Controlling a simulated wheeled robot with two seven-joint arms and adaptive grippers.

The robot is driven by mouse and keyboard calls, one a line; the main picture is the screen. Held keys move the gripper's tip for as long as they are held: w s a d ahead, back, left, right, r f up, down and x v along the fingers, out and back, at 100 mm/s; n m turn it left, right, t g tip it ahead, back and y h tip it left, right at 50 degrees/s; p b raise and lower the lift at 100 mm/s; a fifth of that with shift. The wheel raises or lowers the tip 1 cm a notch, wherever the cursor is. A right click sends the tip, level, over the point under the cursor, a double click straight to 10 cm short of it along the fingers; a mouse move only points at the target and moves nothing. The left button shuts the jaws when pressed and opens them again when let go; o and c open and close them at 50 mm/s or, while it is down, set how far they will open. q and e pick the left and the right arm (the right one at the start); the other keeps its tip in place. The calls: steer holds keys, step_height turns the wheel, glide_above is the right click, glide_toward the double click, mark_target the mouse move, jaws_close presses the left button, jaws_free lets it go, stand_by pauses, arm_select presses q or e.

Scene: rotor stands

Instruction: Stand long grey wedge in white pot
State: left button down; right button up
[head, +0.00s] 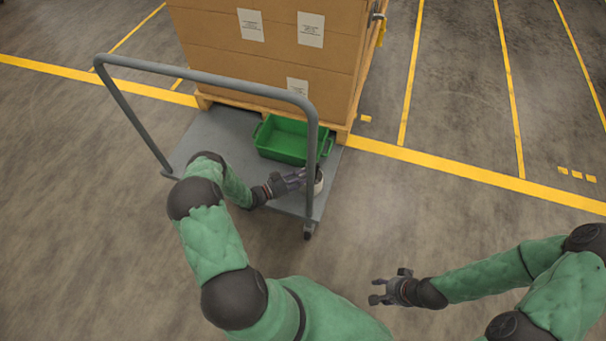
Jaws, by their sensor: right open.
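The white pot (319,184) stands on the grey cart's deck at its right end, partly hidden behind my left gripper and the cart's handle. My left gripper (300,179) is right beside the pot on its left; I cannot tell if they touch, or whether its fingers are open or shut. I cannot make out the long grey wedge; it may be hidden at the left gripper or the pot. My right gripper (376,288) is open and empty over the bare floor at the lower right, well away from the cart.
A grey platform cart (215,135) has a tall tubular handle (215,79) arching in front of my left gripper. A green bin (283,150) sits on the deck behind the pot. Large cardboard boxes (270,60) on a pallet stand behind. The floor at right is clear.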

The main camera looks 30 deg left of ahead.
arm_select(q)
steer(key=shift+f, duration=0.25)
steer(key=c, duration=0.9)
jaws_free()
steer(key=v, duration=1.2)
